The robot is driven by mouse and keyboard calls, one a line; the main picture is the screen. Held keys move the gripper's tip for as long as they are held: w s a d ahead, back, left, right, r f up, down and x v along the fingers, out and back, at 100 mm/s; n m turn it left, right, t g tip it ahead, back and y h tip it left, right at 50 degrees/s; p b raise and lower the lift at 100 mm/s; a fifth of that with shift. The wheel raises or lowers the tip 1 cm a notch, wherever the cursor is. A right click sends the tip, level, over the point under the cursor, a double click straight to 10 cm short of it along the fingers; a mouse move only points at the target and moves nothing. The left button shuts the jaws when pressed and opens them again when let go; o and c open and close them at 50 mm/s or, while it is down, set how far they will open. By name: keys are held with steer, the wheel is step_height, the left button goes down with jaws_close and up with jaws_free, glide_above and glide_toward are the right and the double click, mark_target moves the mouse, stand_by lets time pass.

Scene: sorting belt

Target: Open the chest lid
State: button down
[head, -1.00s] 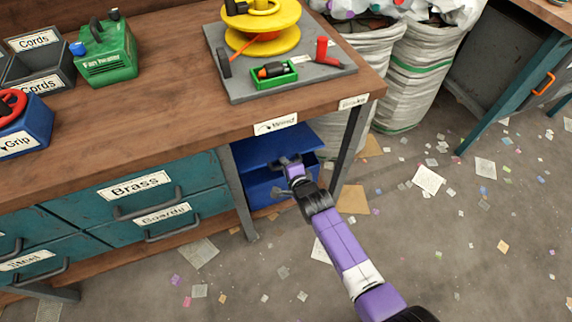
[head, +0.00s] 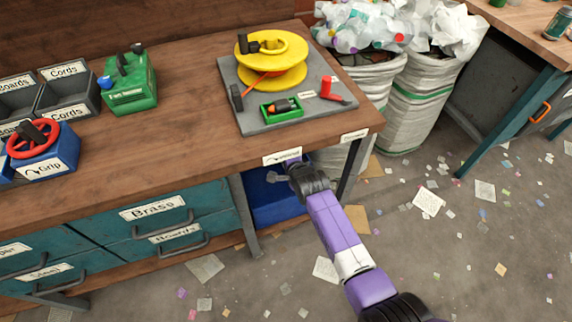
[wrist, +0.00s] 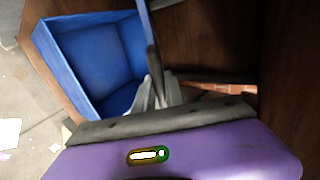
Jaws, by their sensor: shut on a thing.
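The blue chest (head: 278,208) stands under the workbench, in the bay right of the drawers. In the wrist view its open, empty-looking inside (wrist: 100,58) shows at the left. The chest lid (wrist: 149,35) is seen nearly edge-on there, as a thin blue strip standing up away from the box. My gripper (wrist: 152,95) is shut on the lid at its edge. In the head view my gripper (head: 283,173) is just below the bench top's front edge, and the bench top hides most of the lid.
The workbench top (head: 190,130) overhangs the chest closely. A bench leg (head: 249,215) stands left of the chest and another (head: 352,165) to the right. Teal drawers (head: 140,232) are at the left. Paper scraps litter the open floor at the right.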

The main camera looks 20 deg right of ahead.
steer(key=shift+w+r, duration=0.25)
steer(key=c, duration=1.4)
jaws_free()
steer(key=shift+c, duration=0.2)
steer(key=shift+s, duration=0.15)
steer(key=p+v, duration=0.2)
steer(key=v, duration=0.5)
steer(key=shift+s+r, duration=0.2)
steer(key=shift+s, duration=0.05)
steer(key=shift+c, duration=0.4)
